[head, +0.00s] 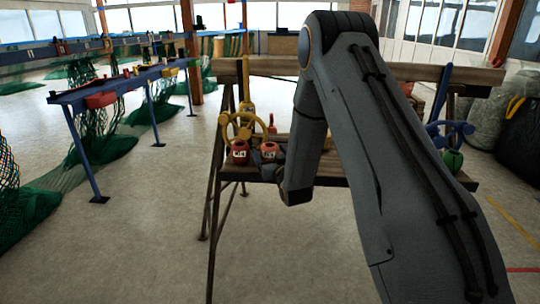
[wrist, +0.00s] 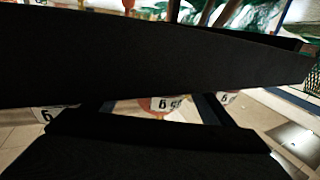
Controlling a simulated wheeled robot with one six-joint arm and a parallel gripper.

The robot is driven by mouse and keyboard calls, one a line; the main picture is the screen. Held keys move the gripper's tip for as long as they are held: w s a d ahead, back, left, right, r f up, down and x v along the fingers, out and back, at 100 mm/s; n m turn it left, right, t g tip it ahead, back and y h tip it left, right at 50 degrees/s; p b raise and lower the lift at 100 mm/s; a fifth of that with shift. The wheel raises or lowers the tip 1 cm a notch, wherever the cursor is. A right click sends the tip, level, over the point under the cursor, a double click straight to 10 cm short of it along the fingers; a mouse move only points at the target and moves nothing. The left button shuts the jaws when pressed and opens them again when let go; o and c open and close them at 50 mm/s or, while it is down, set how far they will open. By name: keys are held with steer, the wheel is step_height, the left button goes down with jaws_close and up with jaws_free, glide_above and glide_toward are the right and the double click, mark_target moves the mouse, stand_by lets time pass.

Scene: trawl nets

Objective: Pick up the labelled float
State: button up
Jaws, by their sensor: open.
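Two labelled floats stand on a wooden bench shelf in the head view: a dark red one (head: 240,146) and an orange-red one (head: 268,147), each with a white tag. My gripper is mostly hidden behind my arm there. In the wrist view my gripper (wrist: 155,101) is open, its two dark fingers apart. A reddish float with a white tag (wrist: 166,103) shows between them, partly covered. The tag characters are only partly readable, and I cannot tell whether the fingers touch anything.
A yellow wheel-shaped thing (head: 238,126) stands behind the dark red float. A green float (head: 452,161) and a blue object (head: 451,128) are at the bench's right end. A blue table (head: 120,83) with green nets stands left. Floor between is clear.

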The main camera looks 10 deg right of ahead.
steer(key=c, duration=1.2)
steer(key=shift+c, duration=0.2)
step_height(320, 180, up, 10)
